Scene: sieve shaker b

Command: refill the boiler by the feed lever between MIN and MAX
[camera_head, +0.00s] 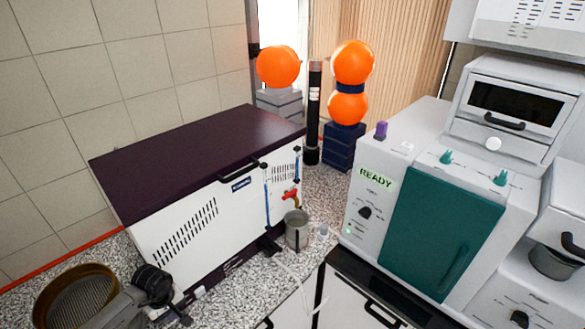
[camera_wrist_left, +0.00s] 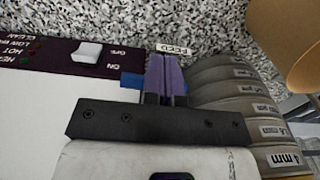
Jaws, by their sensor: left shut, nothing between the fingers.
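The boiler (camera_head: 190,225) is a white cabinet with a dark purple lid, standing on the speckled counter. Blue gauge tubes (camera_head: 267,195) show on its front; MIN and MAX marks and the water level cannot be read. My left gripper (camera_head: 178,312) is low at the boiler's near left end. In the left wrist view its purple fingers (camera_wrist_left: 166,78) are shut and empty, beside the FEED label (camera_wrist_left: 173,48). A blue piece (camera_wrist_left: 131,80), perhaps the feed lever, shows beside the fingers, partly hidden; contact cannot be told. My right gripper is not in view.
A white ON/OFF switch (camera_wrist_left: 87,53) sits on the boiler's dark strip. Stacked sieves (camera_wrist_left: 235,100) stand close by the left gripper. A metal pot (camera_head: 297,232) is under the red tap (camera_head: 290,194). The READY machine (camera_head: 440,225) is at the right.

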